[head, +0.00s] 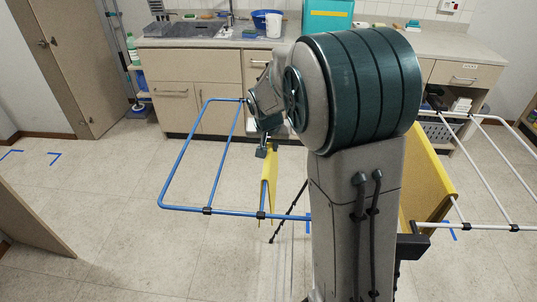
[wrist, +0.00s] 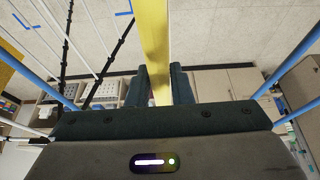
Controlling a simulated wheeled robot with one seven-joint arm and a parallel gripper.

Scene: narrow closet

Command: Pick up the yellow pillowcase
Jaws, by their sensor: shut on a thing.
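The yellow pillowcase (head: 270,168) hangs as a narrow strip at the blue wing of a drying rack (head: 180,208). In the wrist view the pillowcase (wrist: 155,40) runs edge-on between the two dark fingers. My gripper (head: 261,151) is shut on it near its upper end; the fingers also show in the wrist view (wrist: 160,88). My arm hides much of the rack's middle. I cannot tell whether the pillowcase still rests on a rail.
Another yellow panel (head: 428,185) shows right of my arm, beside the rack's white rails (head: 490,226). A counter with a sink (head: 208,29) lies behind. A door (head: 75,55) stands at the left.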

